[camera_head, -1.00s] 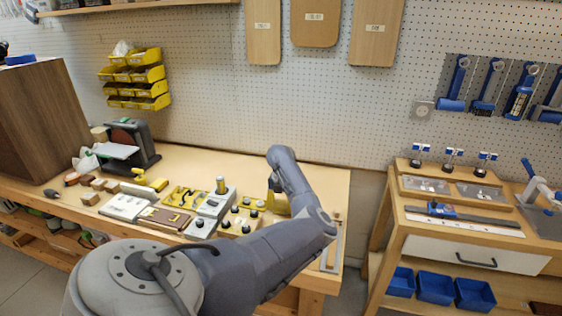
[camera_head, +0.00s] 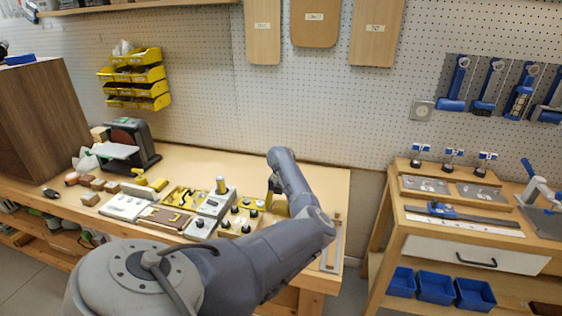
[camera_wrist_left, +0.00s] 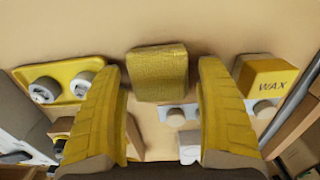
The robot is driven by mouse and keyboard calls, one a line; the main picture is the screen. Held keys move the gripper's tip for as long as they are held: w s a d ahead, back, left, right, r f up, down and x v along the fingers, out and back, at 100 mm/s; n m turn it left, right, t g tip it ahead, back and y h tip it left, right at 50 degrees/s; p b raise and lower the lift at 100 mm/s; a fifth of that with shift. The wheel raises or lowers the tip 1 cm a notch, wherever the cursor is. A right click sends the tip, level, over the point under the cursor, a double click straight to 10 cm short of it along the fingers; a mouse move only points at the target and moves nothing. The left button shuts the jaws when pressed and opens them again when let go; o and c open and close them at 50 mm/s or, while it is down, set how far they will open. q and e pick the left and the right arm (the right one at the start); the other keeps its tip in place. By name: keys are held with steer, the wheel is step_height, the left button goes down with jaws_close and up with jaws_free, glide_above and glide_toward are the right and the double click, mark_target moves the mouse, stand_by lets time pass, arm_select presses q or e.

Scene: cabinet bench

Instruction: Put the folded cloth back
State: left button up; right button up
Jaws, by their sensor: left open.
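The folded cloth (camera_wrist_left: 158,62) is a small yellow, textured block near the middle of the left wrist view. It lies on the pale wooden bench top. My left gripper (camera_wrist_left: 159,80) is open, with one yellow-padded finger on each side of the cloth in the picture. Gaps show between the cloth and both fingers, and I cannot tell how high the fingers are above it. In the head view my left arm hides most of the gripper, and I cannot clearly make out the cloth there. My right gripper is in neither view.
A yellow box marked WAX (camera_wrist_left: 268,76) stands right of the cloth. A yellow tray with wheel-like parts (camera_wrist_left: 62,84) lies left. In the head view, grey tool blocks (camera_head: 215,202) and a brown-framed tray (camera_head: 163,219) crowd the bench.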

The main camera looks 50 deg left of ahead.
mark_target(281, 206)
arm_select(q)
step_height(281, 206, up, 12)
stand_by(0.6)
steer(key=shift+r, duration=0.1)
